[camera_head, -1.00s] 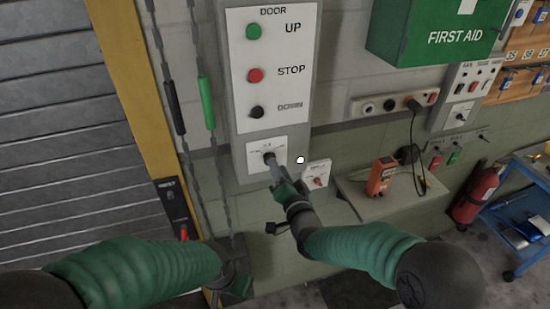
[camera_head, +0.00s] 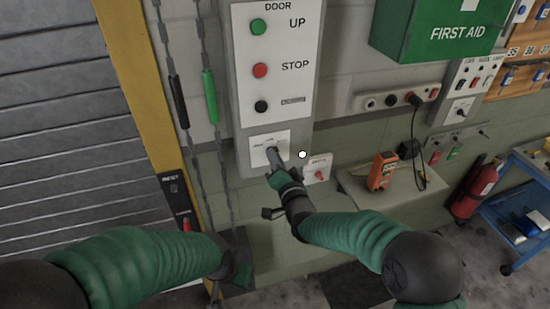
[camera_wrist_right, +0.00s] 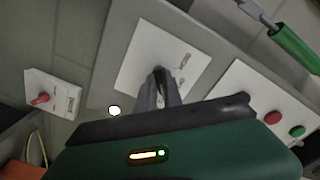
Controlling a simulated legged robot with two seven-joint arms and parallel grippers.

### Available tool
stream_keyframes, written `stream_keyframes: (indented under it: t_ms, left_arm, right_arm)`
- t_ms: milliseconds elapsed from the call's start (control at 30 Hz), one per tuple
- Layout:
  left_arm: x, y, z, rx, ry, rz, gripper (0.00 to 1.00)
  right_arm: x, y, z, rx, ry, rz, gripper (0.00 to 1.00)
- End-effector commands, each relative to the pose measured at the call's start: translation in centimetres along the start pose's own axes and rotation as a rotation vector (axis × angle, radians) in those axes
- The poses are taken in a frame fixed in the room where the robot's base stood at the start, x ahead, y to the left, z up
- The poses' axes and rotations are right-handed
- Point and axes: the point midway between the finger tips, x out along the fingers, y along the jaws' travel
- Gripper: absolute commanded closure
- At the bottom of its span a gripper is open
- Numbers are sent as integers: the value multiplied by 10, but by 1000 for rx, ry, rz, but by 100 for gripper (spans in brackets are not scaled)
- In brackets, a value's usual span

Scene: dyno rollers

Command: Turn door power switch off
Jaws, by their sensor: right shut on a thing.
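The door control panel (camera_head: 300,142) is a grey box on the wall with UP, STOP and DOWN buttons. Below them is a white switch plate (camera_head: 257,142), which also shows in the right wrist view (camera_wrist_right: 136,60). My right gripper (camera_head: 273,156) is at this plate, shut on the dark switch knob (camera_wrist_right: 160,72) at its middle. The fingers hide much of the knob, so its exact angle is hard to read. My left gripper (camera_head: 240,275) is low near the hanging chains; its fingers are too dark to tell open from shut.
A small white box with a red switch (camera_head: 317,170) is just right of the panel. Chains with black and green handles (camera_head: 210,97) hang left of it. A ledge with an orange device (camera_head: 382,171) and a green first aid box (camera_head: 440,30) are to the right.

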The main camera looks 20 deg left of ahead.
Motion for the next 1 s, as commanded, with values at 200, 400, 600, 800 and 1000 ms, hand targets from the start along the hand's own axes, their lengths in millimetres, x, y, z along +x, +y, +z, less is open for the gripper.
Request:
stream_keyframes:
  t_ms: [200,400,600,800,1000]
  left_arm:
    - [6,0,1,0,0,0,100]
    - [22,0,5,0,0,0,100]
    - [47,0,11,0,0,0,100]
    - [72,0,17,0,0,0,100]
    - [92,0,22,0,0,0,100]
  right_arm:
    - [0,4,-3,-25,7,4,100]
    - [-1,6,-2,-112,9,4,100]
    - [-1,6,-1,-262,10,3,100]
    - [-1,4,-1,-444,11,3,100]
    - [-1,3,-1,-614,10,4,100]
